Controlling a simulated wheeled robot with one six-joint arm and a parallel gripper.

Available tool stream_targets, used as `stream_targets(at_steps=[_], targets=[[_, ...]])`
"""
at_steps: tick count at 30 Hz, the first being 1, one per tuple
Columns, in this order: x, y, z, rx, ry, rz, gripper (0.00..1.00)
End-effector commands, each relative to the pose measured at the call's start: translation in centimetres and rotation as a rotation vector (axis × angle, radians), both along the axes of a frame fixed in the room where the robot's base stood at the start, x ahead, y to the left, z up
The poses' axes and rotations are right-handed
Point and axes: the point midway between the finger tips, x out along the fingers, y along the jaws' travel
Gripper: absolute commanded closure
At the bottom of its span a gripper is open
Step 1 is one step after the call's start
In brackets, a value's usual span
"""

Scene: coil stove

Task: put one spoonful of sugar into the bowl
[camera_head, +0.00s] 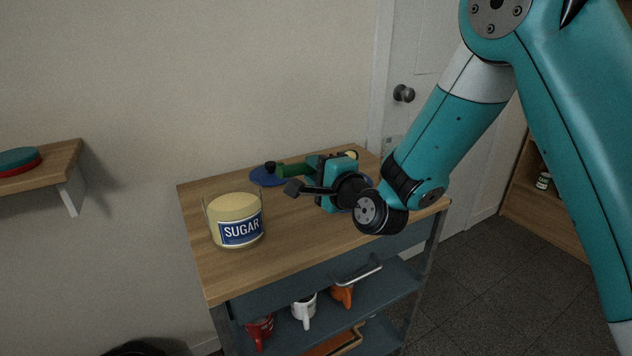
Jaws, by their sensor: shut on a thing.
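A clear jar labelled SUGAR (237,222), full of pale sugar and open at the top, stands at the left of the wooden cart top. My gripper (316,182) is over the middle of the cart, to the right of the jar and apart from it, pointing left. It is shut on a small dark utensil (294,187), which looks like a spoon and sticks out left. Its bowl-end looks small, and I cannot tell whether it holds sugar. I cannot make out the bowl for sure; my gripper and wrist hide part of the cart top.
A blue disc (257,179) with a black knob and a green thing (295,170) lie behind my gripper. Mugs, including a white one (304,309), stand on the cart's lower shelf. The cart top (285,240) is clear in front. A wall shelf (62,165) is at left.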

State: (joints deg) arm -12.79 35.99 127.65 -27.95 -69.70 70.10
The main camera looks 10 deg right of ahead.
Motion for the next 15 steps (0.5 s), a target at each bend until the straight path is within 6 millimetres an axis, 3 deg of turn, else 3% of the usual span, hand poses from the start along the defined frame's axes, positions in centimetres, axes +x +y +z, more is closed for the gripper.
stream_targets(at_steps=[15], targets=[[-0.06, 0.05, -0.85, 0.050, -0.123, -0.015, 1.00]])
